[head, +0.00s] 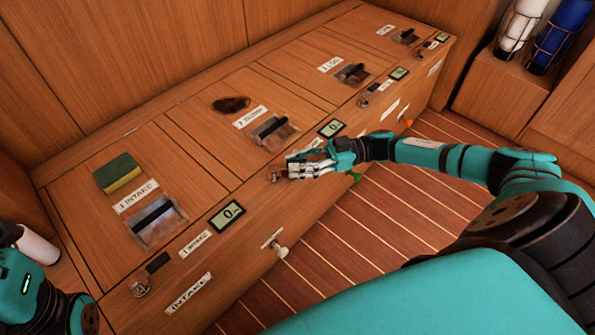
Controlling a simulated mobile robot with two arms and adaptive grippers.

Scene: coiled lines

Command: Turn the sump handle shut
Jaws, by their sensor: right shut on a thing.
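The wooden bench has several numbered stations in a row, each with a lid, a small display and fittings on its front edge. The label of the second station (249,117) is too small to read surely. My right gripper (283,172) reaches in from the right, shut on a small handle (274,177) at that station's front edge. The fingers cover most of the handle, so its angle cannot be told. The second station's display (332,128) is beside the gripper. My left arm shows at the lower left, but its gripper is out of view.
The first station, labelled INTAKE (136,196), has a green and yellow sponge (118,172). A dark coil (231,104) lies behind the second label. A white lever (274,243) sticks out of the bench front. The striped floor (345,235) is clear before the bench.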

